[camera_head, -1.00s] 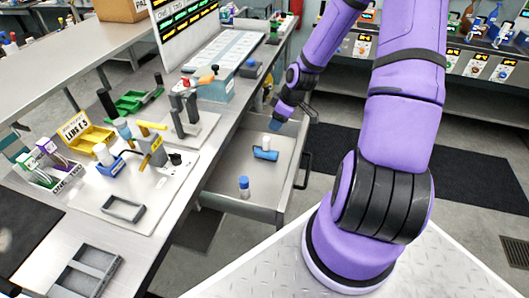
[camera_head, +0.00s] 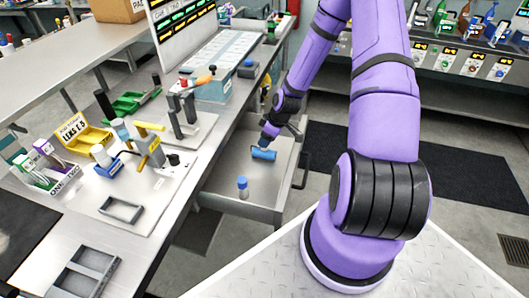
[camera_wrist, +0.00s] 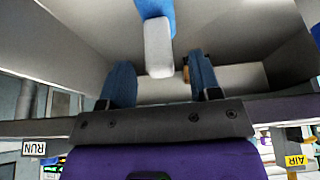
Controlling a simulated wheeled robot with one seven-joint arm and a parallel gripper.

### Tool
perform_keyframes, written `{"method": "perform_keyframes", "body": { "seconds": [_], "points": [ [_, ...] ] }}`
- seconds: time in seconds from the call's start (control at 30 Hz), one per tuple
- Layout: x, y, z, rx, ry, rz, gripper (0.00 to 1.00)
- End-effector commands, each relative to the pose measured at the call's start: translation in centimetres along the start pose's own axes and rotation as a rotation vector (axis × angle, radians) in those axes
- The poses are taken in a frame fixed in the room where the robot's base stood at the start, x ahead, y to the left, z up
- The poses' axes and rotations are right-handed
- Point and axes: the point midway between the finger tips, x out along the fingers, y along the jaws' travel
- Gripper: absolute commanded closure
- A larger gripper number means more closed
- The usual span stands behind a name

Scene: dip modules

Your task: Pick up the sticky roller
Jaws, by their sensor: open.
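The sticky roller, a blue cylinder (camera_head: 263,154) with a pale grip, lies in the open drawer in the head view. In the wrist view its blue part (camera_wrist: 155,8) is at the top edge, and its pale grip (camera_wrist: 158,50) points toward my fingers. My gripper (camera_head: 268,140) is at the roller's far side in the head view and covers the grip there. In the wrist view my gripper (camera_wrist: 163,82) is open, with one dark blue finger on each side of the grip's line. Neither finger visibly touches it.
The grey drawer (camera_head: 222,188) has walls around the roller. A small blue-and-white bottle (camera_head: 243,188) stands nearer its front. The workbench (camera_head: 185,190) to the left holds bins, a fixture and stands. The drawer floor between bottle and roller is clear.

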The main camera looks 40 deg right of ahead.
Motion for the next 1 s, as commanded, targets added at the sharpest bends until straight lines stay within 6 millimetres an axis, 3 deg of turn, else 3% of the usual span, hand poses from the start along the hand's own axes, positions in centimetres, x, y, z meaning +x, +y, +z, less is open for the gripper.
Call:
{"method": "perform_keyframes", "body": {
  "seconds": [0.13, 0.4, 0.43, 0.67, 1.0],
  "points": [
    [1.35, -0.06, -0.03, -0.002, 0.0, -0.001, 0.43],
    [1.59, -0.02, -0.04, -0.002, 0.0, 0.0, 0.43],
    [1.58, -0.02, -0.04, -0.002, 0.0, 0.0, 0.45],
    [1.57, -0.02, -0.04, -0.002, 0.0, 0.0, 0.98],
    [1.44, -0.01, -0.1, -0.002, 0.001, 0.001, 1.0]
  ]
}}
